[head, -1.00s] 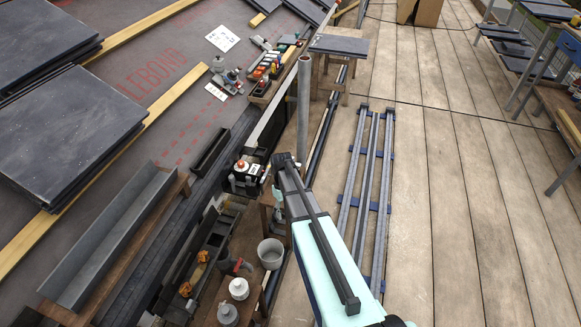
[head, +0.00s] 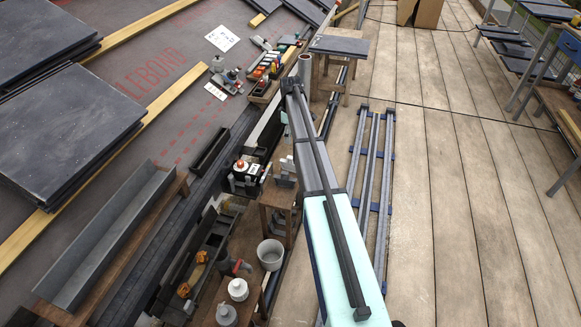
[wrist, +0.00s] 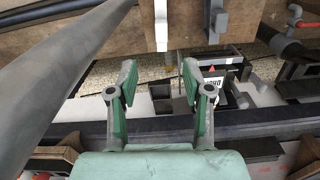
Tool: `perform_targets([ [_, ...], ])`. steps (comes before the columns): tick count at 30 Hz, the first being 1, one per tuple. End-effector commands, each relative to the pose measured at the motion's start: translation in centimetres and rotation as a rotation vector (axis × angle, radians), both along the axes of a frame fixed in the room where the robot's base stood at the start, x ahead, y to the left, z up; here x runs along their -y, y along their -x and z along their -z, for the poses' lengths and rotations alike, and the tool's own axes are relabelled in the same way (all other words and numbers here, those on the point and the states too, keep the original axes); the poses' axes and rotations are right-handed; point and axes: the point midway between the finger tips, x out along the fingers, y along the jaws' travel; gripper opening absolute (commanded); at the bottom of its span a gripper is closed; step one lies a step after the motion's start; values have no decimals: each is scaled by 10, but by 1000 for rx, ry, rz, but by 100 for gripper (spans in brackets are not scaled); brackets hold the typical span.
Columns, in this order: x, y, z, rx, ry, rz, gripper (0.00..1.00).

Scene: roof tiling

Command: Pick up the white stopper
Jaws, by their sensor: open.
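Two white round fittings stand at the bottom of the head view, an upper one (head: 238,289) and a lower one (head: 227,315). I cannot tell whether either is the white stopper. My gripper (wrist: 160,80) shows in the wrist view with its two green-padded fingers wide apart and nothing between them. Beyond the fingertips a narrow white piece (wrist: 160,25) stands against a wooden board; I cannot tell what it is. In the head view my arm reaches up the middle, and the fingers are hidden.
A grey bucket (head: 271,254) stands near the fittings. Grey pieces lie on a wooden stand (head: 275,195) left of my arm. A grey upright pipe (head: 304,68) is close to the arm's far end.

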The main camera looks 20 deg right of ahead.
Motion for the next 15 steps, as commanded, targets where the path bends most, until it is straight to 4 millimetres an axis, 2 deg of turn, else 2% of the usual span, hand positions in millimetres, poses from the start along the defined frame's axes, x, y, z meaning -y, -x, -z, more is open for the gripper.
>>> perform_targets([
  [1,0,1,14,-2,-1,0,50],
  [7,0,0,53,-2,-1,1,50],
  [12,0,0,74,-1,-1,1,50],
  [15,0,0,80,-1,-1,2,50],
])
